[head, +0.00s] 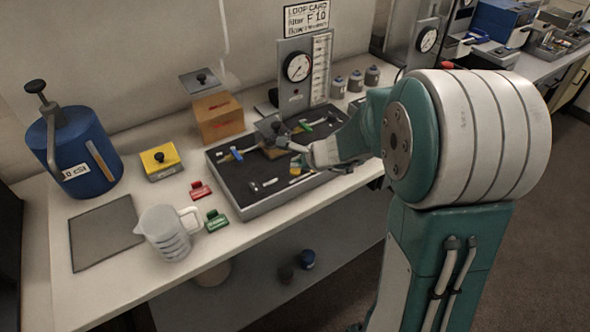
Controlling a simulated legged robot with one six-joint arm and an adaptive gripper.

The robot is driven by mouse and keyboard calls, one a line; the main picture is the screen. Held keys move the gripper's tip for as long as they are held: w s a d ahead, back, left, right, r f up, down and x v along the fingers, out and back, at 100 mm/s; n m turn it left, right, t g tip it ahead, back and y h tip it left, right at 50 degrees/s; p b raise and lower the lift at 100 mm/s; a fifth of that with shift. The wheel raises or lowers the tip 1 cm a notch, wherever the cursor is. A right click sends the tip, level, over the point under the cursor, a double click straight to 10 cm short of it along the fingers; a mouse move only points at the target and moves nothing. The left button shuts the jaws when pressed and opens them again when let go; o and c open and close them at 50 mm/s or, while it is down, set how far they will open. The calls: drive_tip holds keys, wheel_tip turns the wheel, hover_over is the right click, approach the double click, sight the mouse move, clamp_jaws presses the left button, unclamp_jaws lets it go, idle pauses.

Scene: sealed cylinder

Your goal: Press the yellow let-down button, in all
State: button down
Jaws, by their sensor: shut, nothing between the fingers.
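The yellow let-down button unit (160,158) sits on the bench left of centre, a yellow block with a dark knob on top. My gripper (283,143) is shut with nothing visible in it, over the dark tray, to the right of and apart from the yellow block. The fingertips are small and partly confused with items behind them. My arm covers the right part of the tray.
A dark tray (236,207) holds several small fittings. A blue cylinder (88,165) stands at left, a clear jug (165,236) at the front edge. Red (200,191) and green (216,220) clips lie between.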

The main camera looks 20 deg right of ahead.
sight(297, 171)
drive_tip(key=shift+f, duration=0.55)
idle(0.6)
drive_tip(key=shift+r, duration=0.85)
drive_tip(key=shift+r, duration=2.5)
